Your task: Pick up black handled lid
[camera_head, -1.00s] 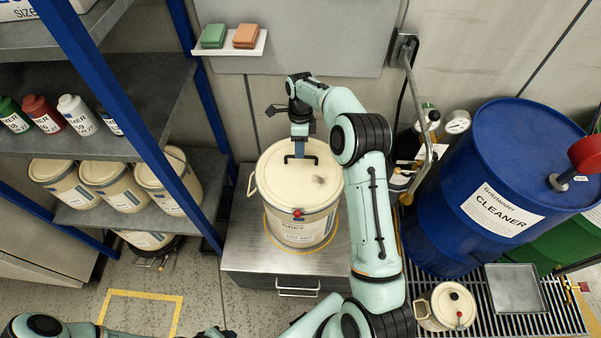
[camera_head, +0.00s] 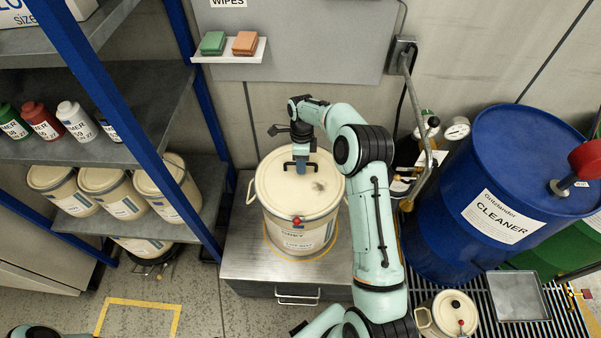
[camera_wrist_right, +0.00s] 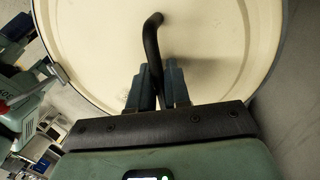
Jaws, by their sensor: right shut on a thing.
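The cream lid (camera_head: 299,193) with a black handle (camera_head: 288,165) sits on the large cream drum (camera_head: 299,230) on the metal cabinet. A red knob (camera_head: 296,221) shows at the lid's front edge. My right gripper (camera_head: 301,169) reaches down over the lid and is shut on the black handle. In the right wrist view the gripper fingers (camera_wrist_right: 162,90) close around the dark handle bar (camera_wrist_right: 152,45), with the lid (camera_wrist_right: 215,35) filling the view behind. I cannot tell of any gap between lid and drum. My left gripper is not in view.
A steel cabinet (camera_head: 245,265) carries the drum. A blue cleaner barrel (camera_head: 470,170) stands at right, with a smaller cream can (camera_head: 445,312) and grey tray (camera_head: 517,296) on a grate. Shelves with cream buckets (camera_head: 110,192) stand at left. A sponge shelf (camera_head: 229,50) hangs behind.

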